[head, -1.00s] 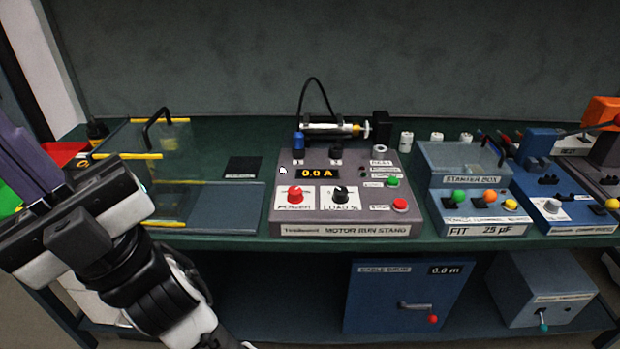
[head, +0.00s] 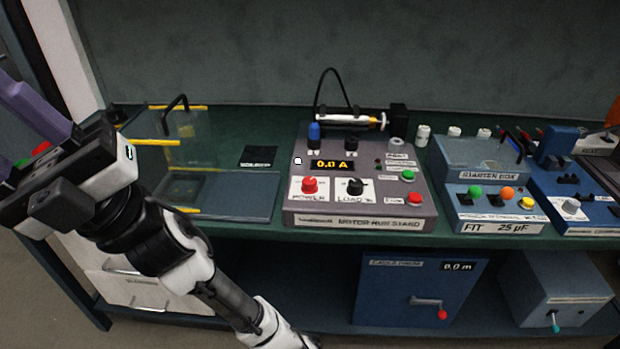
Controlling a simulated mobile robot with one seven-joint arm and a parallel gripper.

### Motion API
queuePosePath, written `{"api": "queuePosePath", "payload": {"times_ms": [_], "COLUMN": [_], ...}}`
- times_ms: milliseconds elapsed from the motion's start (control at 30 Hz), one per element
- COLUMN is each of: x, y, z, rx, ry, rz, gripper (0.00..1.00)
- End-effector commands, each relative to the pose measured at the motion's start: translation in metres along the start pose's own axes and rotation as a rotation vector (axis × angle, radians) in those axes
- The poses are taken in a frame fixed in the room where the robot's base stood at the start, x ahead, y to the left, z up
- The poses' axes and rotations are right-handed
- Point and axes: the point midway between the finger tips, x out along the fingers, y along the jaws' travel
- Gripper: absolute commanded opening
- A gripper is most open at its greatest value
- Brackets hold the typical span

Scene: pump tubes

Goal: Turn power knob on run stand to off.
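The motor run stand (head: 408,212) is a grey sloped box on the green bench, in the middle of the head view. Its red power knob (head: 310,185) sits on a white plate marked POWER at the lower left of its face. The pointer's exact direction is too small to read. A black load knob (head: 355,187) is to its right. My gripper (head: 22,108), with purple fingers, is at the far left, well apart from the stand. The fingers are partly cut off by the frame edge, so their opening is unclear.
A clear box with yellow edges (head: 172,142) and a black handle stands left of the stand. A starter box (head: 478,160) and blue units are to the right. A blue cabinet with a crank (head: 400,300) is on the shelf below. Space before the bench is free.

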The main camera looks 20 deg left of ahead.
Motion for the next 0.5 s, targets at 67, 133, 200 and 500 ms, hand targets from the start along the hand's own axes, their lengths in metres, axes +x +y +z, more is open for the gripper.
{"api": "queuePosePath", "payload": {"times_ms": [67,133,200,500], "x": [0.007,0.004,-0.008,-0.154], "y": [-0.024,-0.05,-0.076,-0.121], "z": [0.013,0.026,0.043,0.162], "rx": [-0.135,-0.248,-0.35,-0.592], "ry": [0.105,0.206,0.306,0.696], "rz": [-0.122,-0.249,-0.391,-1.196], "gripper": [0.51,0.54,0.54,0.54]}}
